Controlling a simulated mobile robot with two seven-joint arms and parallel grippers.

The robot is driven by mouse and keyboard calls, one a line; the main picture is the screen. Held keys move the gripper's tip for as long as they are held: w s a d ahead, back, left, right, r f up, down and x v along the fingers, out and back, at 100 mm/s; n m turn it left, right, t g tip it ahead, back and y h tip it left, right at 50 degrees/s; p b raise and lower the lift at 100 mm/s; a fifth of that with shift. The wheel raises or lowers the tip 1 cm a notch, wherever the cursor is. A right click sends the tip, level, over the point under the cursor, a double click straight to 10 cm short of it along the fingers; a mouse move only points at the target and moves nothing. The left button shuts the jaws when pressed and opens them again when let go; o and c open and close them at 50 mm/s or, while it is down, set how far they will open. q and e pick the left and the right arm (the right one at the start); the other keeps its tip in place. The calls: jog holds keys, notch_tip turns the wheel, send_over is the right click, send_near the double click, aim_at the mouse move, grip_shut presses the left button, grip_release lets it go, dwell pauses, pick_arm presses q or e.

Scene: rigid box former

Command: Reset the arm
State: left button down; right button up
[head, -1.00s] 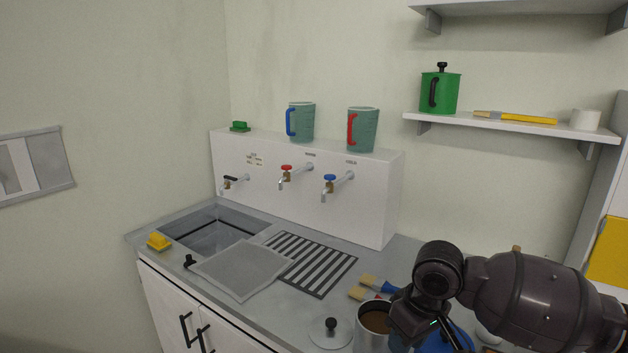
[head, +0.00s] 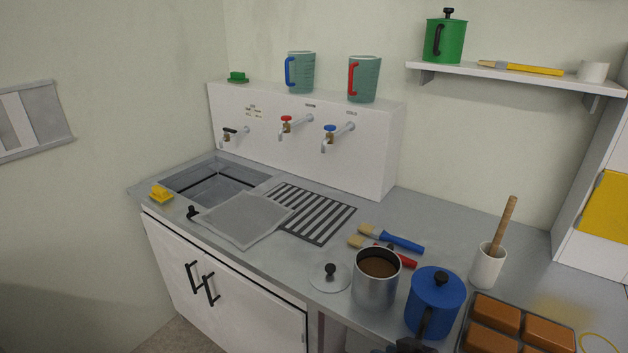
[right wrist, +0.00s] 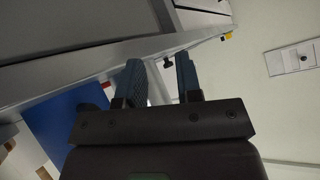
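In the right wrist view my right gripper (right wrist: 158,68) has its two dark blue fingers apart with nothing held between them. The counter edge lies beyond the fingers. In the head view only a dark piece of my arm shows at the bottom edge, in front of the blue lidded pot (head: 434,298). My left gripper is in neither view.
On the counter (head: 410,215) are a steel pot of brown liquid (head: 377,272), a lid (head: 328,280), two brushes (head: 392,240), a white mortar (head: 487,266) and a tray of brown blocks (head: 498,317). The sink (head: 218,184) is at left. A shelf (head: 515,75) hangs above.

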jog(key=s+d+f+m+t+h, duration=0.1)
jog(key=s+d+f+h, duration=0.2)
jog(key=s+d, duration=0.3)
jog(key=s+d+f+m+t+h, duration=0.1)
jog(key=s+d+f+t+h, duration=0.1)
jog(key=s+d, duration=0.5)
notch_tip(320, 180, down, 3)
jog(key=shift+s+d+r+h, duration=0.15)
jog(key=shift+s+r+h, duration=0.05)
jog(key=shift+s+h, duration=0.45)
